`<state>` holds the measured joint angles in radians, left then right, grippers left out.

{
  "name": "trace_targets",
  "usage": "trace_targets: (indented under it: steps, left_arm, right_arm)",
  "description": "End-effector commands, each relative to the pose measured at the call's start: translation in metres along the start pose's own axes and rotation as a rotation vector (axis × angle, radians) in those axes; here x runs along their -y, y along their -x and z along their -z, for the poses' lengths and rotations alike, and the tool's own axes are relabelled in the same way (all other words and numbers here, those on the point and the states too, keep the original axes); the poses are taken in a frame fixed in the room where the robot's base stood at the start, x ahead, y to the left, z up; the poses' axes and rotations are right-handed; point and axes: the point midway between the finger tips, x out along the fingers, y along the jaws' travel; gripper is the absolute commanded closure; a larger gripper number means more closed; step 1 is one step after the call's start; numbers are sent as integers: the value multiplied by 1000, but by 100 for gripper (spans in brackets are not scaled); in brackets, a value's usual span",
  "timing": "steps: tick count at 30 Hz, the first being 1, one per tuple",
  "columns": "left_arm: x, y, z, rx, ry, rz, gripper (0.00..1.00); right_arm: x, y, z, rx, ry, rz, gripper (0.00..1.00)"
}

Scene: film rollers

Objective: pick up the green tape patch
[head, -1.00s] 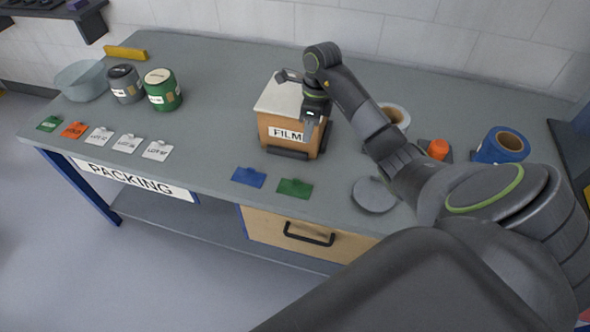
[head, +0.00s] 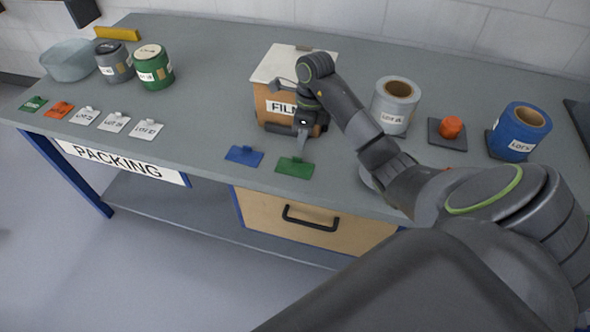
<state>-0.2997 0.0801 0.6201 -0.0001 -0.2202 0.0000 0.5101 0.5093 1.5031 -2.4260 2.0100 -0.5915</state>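The green tape patch (head: 294,167) lies flat near the front edge of the bench, just right of a blue patch (head: 244,156). A second green patch (head: 34,104) lies at the far left end of a row of patches. My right gripper (head: 293,142) hangs in front of the box marked FILM, pointing down, just above and behind the nearer green patch. Its fingers look spread apart with nothing between them. A gap seems to remain between it and the patch. My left gripper is not in view.
The FILM box (head: 275,100) stands close behind my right gripper. An orange patch (head: 60,110) and several white label patches lie at left, before grey and green rolls (head: 154,68). A white roll (head: 396,105), an orange knob (head: 451,127) and a blue roll (head: 518,131) stand at right.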

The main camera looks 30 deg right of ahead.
Motion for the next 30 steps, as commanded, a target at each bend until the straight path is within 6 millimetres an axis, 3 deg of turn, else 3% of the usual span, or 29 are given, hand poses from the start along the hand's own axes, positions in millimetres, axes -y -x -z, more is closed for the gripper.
trace_targets:
  steps: [5, 13, 18, 24, 28, 30]
  left_arm:
    - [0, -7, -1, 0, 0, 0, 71]
    - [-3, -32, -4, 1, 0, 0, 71]
    - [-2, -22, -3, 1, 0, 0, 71]
    - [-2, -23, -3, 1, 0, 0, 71]
    - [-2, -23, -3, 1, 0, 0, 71]
    - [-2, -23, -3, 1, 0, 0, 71]
  right_arm:
    - [0, -8, -1, 0, 0, 0, 86]
    - [-1, -38, -5, 1, 1, -1, 86]
    - [-2, -53, -5, -1, 0, -2, 86]
    - [-2, -54, -5, 0, 0, 0, 86]
    - [-2, -54, -5, 0, 0, 0, 100]
    - [-2, -54, -5, 0, 0, 0, 100]
